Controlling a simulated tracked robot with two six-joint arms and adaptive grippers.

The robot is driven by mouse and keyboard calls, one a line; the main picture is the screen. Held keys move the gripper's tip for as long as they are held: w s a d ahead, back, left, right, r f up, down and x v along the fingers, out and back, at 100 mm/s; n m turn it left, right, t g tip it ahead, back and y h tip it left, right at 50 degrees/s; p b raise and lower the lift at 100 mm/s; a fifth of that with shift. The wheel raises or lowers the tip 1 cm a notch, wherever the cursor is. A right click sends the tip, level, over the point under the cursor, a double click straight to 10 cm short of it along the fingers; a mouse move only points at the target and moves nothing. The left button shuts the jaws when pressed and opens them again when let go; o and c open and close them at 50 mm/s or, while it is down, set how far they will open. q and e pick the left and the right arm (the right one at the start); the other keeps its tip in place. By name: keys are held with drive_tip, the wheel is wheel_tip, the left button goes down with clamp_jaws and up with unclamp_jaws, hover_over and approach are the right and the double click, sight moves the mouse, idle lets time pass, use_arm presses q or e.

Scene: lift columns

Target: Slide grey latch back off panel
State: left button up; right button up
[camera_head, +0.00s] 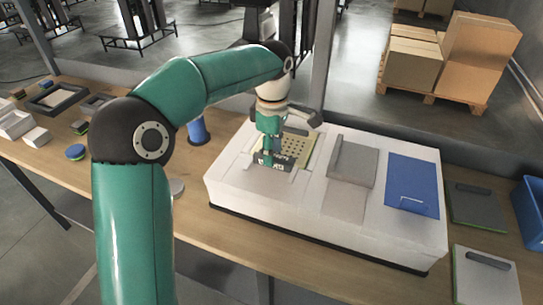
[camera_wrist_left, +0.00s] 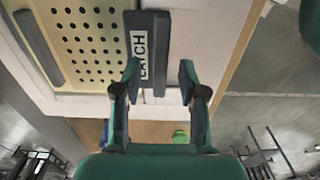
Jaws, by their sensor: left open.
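The panel also shows in the head view (camera_head: 297,147), set in the white housing (camera_head: 235,190). My left gripper (camera_wrist_left: 159,76) is open, with its fingertips on either side of the grip bar's near end; contact is not clear. In the head view this gripper (camera_head: 269,150) is over the latch and partly hides it. My right gripper is not in view.
On the housing are a grey plate (camera_head: 352,162) and a blue panel (camera_head: 411,184) with a wire handle. A blue cylinder (camera_head: 198,131) stands left of the housing on the wooden table (camera_head: 225,228).

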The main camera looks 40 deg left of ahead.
use_arm(q)
drive_tip(key=shift+f, duration=0.9)
clamp_jaws()
